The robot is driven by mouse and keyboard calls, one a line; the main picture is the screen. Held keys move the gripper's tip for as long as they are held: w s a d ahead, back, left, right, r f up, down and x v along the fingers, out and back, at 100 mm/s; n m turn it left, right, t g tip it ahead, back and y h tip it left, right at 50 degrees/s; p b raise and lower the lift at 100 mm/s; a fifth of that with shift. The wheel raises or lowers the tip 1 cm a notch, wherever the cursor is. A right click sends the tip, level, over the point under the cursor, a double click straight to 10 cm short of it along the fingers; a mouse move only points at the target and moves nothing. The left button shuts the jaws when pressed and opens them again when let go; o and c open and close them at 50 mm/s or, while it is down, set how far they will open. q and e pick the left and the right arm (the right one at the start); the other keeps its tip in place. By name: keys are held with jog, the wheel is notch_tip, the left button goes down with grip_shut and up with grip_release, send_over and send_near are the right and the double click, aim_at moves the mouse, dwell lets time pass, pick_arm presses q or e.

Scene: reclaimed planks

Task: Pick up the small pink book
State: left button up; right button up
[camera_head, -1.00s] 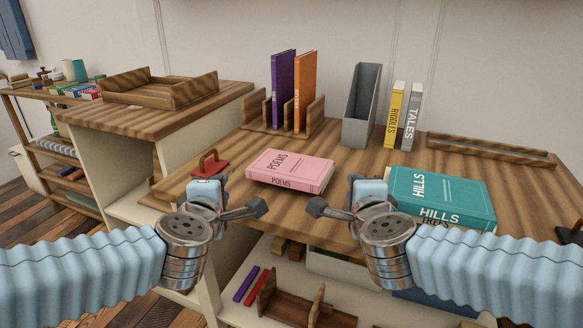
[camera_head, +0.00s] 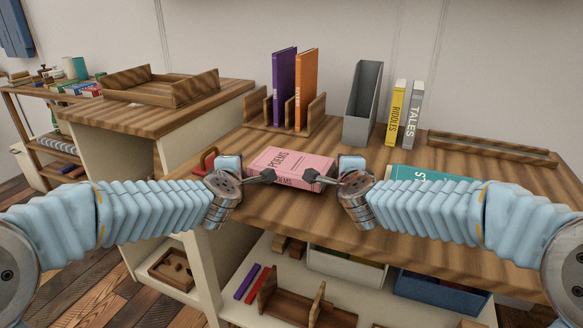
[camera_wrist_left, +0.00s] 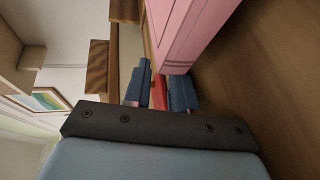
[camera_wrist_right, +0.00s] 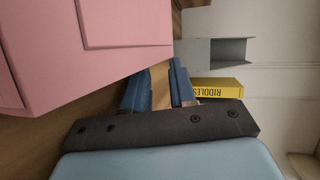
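The small pink book (camera_head: 291,161), titled POEMS, lies flat on the wooden desk near its front edge. My left gripper (camera_head: 266,176) is at the book's left front side, and my right gripper (camera_head: 312,178) overlaps its right front part. In the left wrist view the fingers (camera_wrist_left: 160,88) have a gap between them, with the book (camera_wrist_left: 185,30) beside them. In the right wrist view the fingers (camera_wrist_right: 160,88) also stand apart, with the book (camera_wrist_right: 100,50) to the left. Neither gripper holds anything. I cannot tell whether either touches the book.
A teal book (camera_head: 415,173) lies to the right, partly hidden by my right arm. A red object with a handle (camera_head: 208,160) is at the left. Purple (camera_head: 284,90) and orange (camera_head: 305,92) books, a grey holder (camera_head: 361,105), and yellow (camera_head: 395,112) and grey (camera_head: 412,115) books stand behind.

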pick_arm(q)
jog(key=shift+s+d+r, duration=0.1)
jog(key=shift+d, duration=0.3)
pick_arm(e)
jog(key=shift+s+a+r, duration=0.1)
pick_arm(q)
jog(key=shift+d, duration=0.1)
jog(key=shift+d, duration=0.15)
pick_arm(e)
jog(key=shift+a, duration=0.15)
